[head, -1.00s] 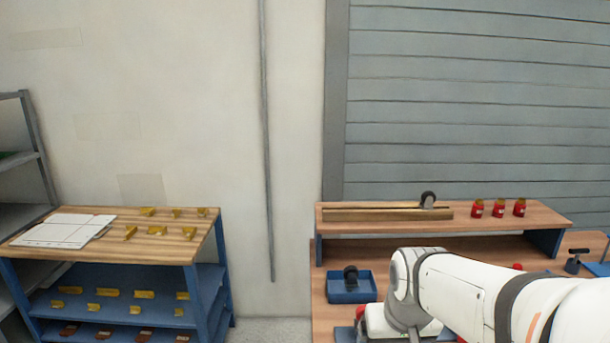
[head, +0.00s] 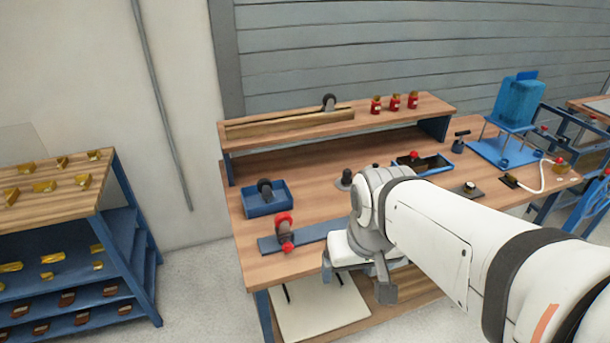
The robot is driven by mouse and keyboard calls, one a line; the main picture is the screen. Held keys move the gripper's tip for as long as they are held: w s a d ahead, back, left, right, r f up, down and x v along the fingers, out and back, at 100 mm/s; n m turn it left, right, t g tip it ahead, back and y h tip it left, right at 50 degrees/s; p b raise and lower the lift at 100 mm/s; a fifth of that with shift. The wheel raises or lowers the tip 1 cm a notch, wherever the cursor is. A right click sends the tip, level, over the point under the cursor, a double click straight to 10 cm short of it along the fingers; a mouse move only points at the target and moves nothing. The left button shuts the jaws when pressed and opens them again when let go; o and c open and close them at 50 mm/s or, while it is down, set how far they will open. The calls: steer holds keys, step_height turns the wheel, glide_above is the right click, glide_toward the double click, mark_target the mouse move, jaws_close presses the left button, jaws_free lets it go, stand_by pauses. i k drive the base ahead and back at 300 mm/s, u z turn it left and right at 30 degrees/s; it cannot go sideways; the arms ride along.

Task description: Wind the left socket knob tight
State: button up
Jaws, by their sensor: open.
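A blue bar (head: 315,233) lies on the wooden bench near its front left. At its left end stands a dark round part with a red top (head: 284,219), and a red knob (head: 287,246) sits just in front of it. This looks like the left socket knob; how tight it is cannot be told. The bar's right end is hidden behind my arm. My gripper (head: 356,275) is at the bench's front edge, to the right of the red knob and apart from it. Its jaws are open with nothing seen between them.
A blue tray (head: 268,208) with a dark wheel stands behind the bar. A raised shelf (head: 300,130) carries several red jars (head: 395,102). A blue tank (head: 520,98) stands far right. A shelf unit (head: 130,215) with yellow parts is left, across a floor gap.

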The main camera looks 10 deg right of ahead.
mark_target(287, 247)
steer(key=z, duration=1.45)
steer(key=k, duration=1.5)
steer(key=u, duration=0.6)
steer(key=i, duration=1)
steer(key=u, duration=0.05)
